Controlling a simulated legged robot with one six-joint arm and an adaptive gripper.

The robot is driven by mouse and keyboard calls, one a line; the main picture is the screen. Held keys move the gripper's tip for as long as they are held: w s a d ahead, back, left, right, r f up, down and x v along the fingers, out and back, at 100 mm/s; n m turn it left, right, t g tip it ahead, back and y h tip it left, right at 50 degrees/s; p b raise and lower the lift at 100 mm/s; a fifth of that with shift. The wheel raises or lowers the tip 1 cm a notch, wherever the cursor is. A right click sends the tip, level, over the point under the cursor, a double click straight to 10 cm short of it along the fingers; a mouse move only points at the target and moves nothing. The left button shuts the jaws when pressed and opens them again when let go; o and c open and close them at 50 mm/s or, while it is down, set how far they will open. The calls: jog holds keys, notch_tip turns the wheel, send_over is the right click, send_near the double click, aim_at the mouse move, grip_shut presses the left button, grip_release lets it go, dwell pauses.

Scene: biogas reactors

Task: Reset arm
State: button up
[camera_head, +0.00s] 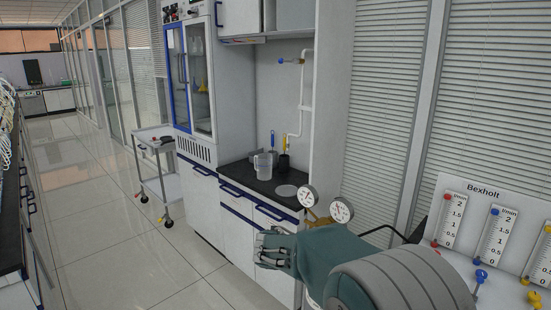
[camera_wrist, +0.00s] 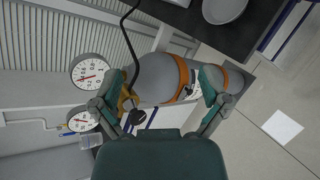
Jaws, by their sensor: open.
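My gripper (camera_head: 272,248) is in front of the lower cabinets in the head view, at the end of my teal and grey arm. In the wrist view my gripper (camera_wrist: 160,95) has its two fingers spread wide. A grey gas cylinder (camera_wrist: 155,75) with orange bands shows between and beyond the fingers; contact cannot be told. Its brass regulator (camera_wrist: 125,101) and black knob (camera_wrist: 139,117) lie by the left finger. Two round gauges (camera_wrist: 88,70) are left of that finger. In the head view the gauges (camera_head: 307,196) stand just above my arm, which hides most of the cylinder.
The Bexholt flowmeter panel (camera_head: 492,230) stands at the right, close to my arm. A trolley (camera_head: 155,165) is farther left. The tiled floor (camera_head: 110,230) is clear at the left.

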jog(key=s+d+r+m+g+y, duration=0.1)
jog(key=s+d+r+m+y, duration=0.15)
jog(key=s, duration=0.55)
jog(key=s+d+r+m+g+y, duration=0.2)
jog(key=s+m+y, duration=0.15)
jog(key=s, duration=0.55)
jog(key=s+a+m+t+y, duration=0.3)
jog(key=s+m+y, duration=0.2)
jog(key=s, duration=0.8)
jog(key=shift+s+a+f+m, duration=0.2)
jog(key=shift+a+f+m, duration=0.2)
jog(key=shift+m, duration=0.2)
